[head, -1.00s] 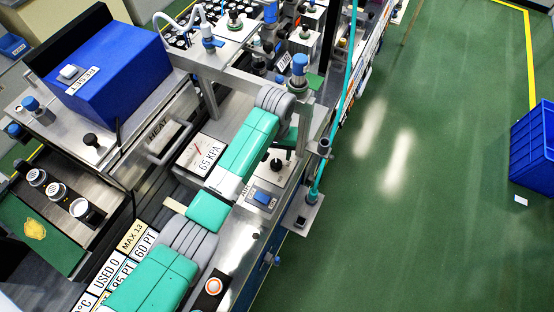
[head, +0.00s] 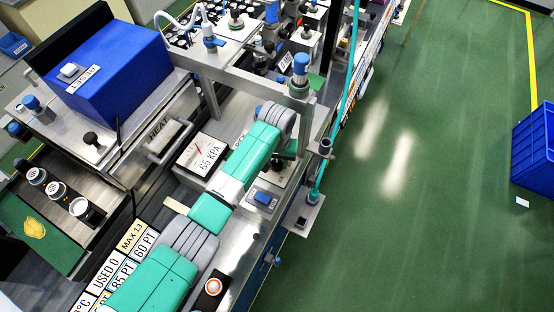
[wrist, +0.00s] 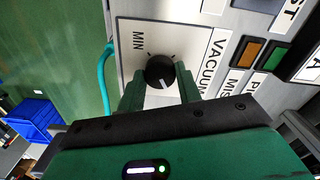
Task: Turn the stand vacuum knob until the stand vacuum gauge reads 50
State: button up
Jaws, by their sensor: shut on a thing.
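The stand vacuum knob (wrist: 159,69) is a round black knob with a white pointer line, on a white plate marked MIN and VACUUM in the wrist view. My gripper (wrist: 160,86) has one dark green finger on each side of it and is shut on it. In the head view the knob and fingers are mostly hidden behind my green and grey arm. The stand vacuum gauge (head: 203,154), a white plate with a red needle, reads 65 KPA.
A blue switch (head: 264,197) is on the panel below the knob area. An orange button (wrist: 248,50) and a green button (wrist: 272,57) sit right of the knob plate. A metal post with a blue cap (head: 300,65) stands close behind my wrist. A teal hose (wrist: 105,75) runs left of the plate.

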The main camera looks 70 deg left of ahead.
aim_at(277, 163)
jog(key=shift+r, duration=0.1)
jog(key=n+p, duration=0.2)
jog(key=n, duration=0.1)
jog(key=n+p, duration=0.2)
jog(key=n, duration=0.3)
jog(key=shift+n, duration=0.3)
dwell(0.5)
jog(key=o, duration=1)
notch_tip(277, 163, up, 8)
jog(key=shift+f+p, duration=0.15)
jog(key=shift+p, duration=0.3)
